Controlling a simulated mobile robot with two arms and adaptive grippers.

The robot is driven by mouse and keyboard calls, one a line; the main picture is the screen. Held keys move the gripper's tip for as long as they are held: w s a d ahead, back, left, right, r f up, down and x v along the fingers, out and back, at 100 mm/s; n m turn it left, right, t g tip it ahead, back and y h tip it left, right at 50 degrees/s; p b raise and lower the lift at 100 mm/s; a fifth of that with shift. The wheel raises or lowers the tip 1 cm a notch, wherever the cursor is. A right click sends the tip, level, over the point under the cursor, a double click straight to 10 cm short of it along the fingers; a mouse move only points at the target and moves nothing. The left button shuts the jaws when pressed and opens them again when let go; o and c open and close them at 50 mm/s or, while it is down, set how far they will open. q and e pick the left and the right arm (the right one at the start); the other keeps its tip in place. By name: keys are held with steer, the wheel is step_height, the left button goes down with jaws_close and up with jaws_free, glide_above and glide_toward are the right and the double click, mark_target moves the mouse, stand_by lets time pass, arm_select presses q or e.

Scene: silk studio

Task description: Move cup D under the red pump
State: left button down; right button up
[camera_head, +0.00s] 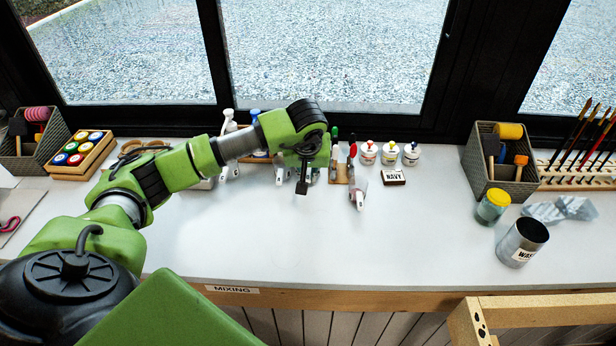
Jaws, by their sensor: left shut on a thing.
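The red pump (352,151) stands at the back of the white table. A translucent cup with a white handle (358,199) is in front of it; any letter on it is too small to read. Another white handle (280,176) shows left of my gripper. I cannot tell which cup is cup D. My left gripper (302,188) points down, left of the red pump. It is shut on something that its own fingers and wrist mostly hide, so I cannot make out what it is. My right gripper is not in view.
A green pump (335,135) stands beside the red one. White jars (389,153) and a NAVY block (392,177) are to the right. The table's front middle is clear.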

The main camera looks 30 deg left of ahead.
arm_select(q)
steer(key=shift+f, duration=0.15)
steer(key=shift+f+b, duration=0.4)
steer(key=shift+b, duration=0.1)
steer(key=c, duration=2)
jaws_free()
steer(key=shift+c, duration=0.2)
steer(key=v, duration=1.2)
